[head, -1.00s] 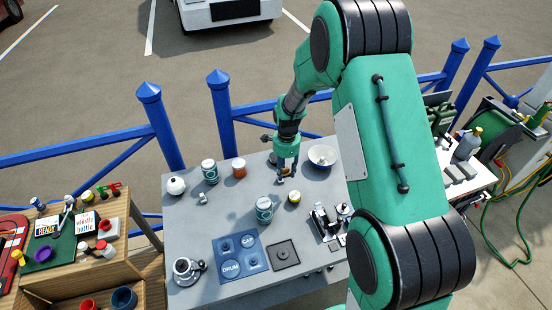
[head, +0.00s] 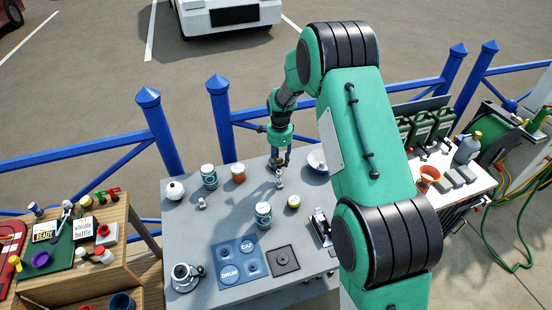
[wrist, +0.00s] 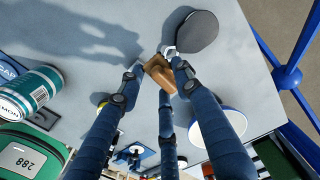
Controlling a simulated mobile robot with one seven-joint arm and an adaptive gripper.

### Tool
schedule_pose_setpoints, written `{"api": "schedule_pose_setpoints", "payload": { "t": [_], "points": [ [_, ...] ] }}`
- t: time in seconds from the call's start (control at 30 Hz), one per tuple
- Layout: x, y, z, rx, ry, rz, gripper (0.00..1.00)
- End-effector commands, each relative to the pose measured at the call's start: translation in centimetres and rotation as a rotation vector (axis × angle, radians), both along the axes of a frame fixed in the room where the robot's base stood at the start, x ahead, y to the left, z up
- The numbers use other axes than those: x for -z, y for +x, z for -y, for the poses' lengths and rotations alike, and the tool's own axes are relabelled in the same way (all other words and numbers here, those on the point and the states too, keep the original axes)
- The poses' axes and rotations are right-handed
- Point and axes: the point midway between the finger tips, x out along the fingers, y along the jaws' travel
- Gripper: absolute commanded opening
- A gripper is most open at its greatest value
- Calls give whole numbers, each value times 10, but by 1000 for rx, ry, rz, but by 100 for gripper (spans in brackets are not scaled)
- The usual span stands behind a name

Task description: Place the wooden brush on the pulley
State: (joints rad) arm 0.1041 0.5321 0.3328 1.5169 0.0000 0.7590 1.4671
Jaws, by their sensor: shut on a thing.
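My gripper (wrist: 165,68) is shut on the wooden brush (wrist: 157,72), a small tan block between its fingers in the wrist view. A small silver metal piece (wrist: 169,50) shows right beside the brush; it looks like the pulley, but its shape is partly hidden by a finger. I cannot tell whether brush and metal piece touch. In the head view my gripper (head: 280,165) points down at the far middle of the grey table, with a silver piece (head: 280,183) just below it. The brush is hard to make out there.
The grey table (head: 215,232) also holds a teal-and-white can (head: 263,214), another can (head: 209,177), an orange jar (head: 238,173), a yellow-topped tin (head: 294,201) and a bowl (head: 316,160) partly behind my arm. A blue mat (head: 240,262) lies nearer. A blue railing (head: 220,120) runs behind.

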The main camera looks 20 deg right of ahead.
Motion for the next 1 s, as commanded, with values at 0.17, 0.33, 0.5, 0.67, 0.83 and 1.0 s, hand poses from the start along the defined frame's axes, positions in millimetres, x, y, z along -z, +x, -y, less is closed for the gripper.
{"api": "schedule_pose_setpoints", "payload": {
  "t": [0.17, 0.33, 0.5, 0.67, 0.83, 1.0],
  "points": [
    [3, 27, 3, 0, 0, 1, 8],
    [6, 50, 5, 0, 0, 1, 8],
    [6, 62, 6, 0, 0, 1, 8],
    [6, 65, 7, 0, 0, 1, 8],
    [6, 65, 7, 0, 0, 1, 8],
    [11, 64, 6, 0, 0, -1, 8]
  ]
}}
